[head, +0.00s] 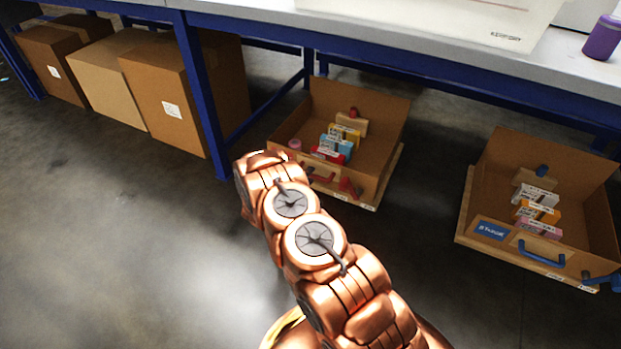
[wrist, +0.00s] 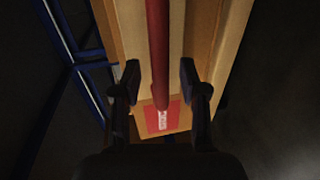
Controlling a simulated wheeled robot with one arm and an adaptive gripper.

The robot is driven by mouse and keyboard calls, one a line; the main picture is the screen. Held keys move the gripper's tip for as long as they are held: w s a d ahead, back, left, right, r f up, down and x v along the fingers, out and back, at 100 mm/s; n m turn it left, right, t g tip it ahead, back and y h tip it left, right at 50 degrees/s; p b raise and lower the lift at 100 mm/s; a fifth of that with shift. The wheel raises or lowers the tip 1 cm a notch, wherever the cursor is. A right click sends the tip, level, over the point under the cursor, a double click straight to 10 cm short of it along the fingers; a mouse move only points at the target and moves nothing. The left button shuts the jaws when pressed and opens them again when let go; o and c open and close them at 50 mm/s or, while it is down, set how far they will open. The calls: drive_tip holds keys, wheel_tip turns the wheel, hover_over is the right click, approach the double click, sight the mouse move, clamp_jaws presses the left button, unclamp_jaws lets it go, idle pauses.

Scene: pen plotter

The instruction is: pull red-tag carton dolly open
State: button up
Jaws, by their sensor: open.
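The red-tag carton (head: 383,110) sits low on its dolly (head: 388,180) under the bench in the head view, partly hidden by my arm. Red handle parts (head: 348,187) show at its front. In the wrist view the red handle bar (wrist: 158,35) runs lengthwise between the fingers of my gripper (wrist: 160,78), with a gap on each side. The red tag (wrist: 162,118) with white lettering shows on the carton just beyond. My gripper is open around the bar. In the head view its fingers are hidden behind my copper arm.
A second open carton with a blue tag (head: 492,230) and blue handle (head: 541,255) stands at the right. Closed brown boxes (head: 160,90) stand at the left. A blue bench leg (head: 200,95) rises left of the red-tag carton. Bare floor (head: 110,240) lies in front.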

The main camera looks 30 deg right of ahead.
drive_tip(key=shift+x, duration=0.8)
drive_tip(key=shift+c, duration=0.2)
clamp_jaws()
